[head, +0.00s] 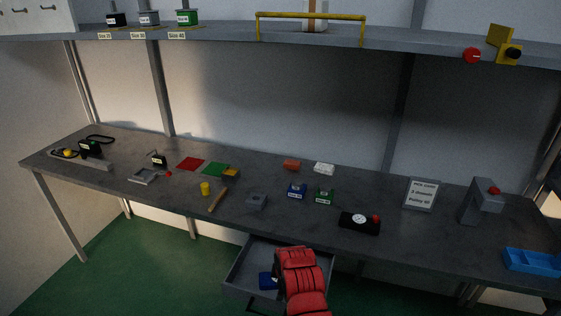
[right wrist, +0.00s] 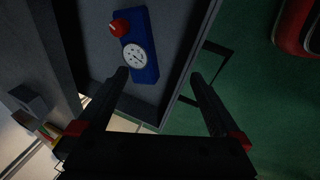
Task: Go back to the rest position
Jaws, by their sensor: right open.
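My right arm reaches in from the bottom of the head view, over the open drawer (head: 243,263) below the bench's front edge. My right gripper (right wrist: 159,75) is open, with nothing between its fingers. In the head view the arm mostly hides it; a dark part of it shows beside the red links. A blue gauge block (right wrist: 147,28) with a white dial and a red knob lies in the drawer, near the left fingertip in the wrist view. I cannot tell whether they touch. A blue part of it shows in the head view (head: 266,281). My left gripper is not in view.
The grey bench (head: 330,215) carries several small items, including a black gauge block (head: 358,225), a sign (head: 421,194), a grey press (head: 482,204) and a blue tray (head: 533,262). A shelf (head: 220,39) runs above. The drawer's handle (right wrist: 214,72) juts out over the green floor.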

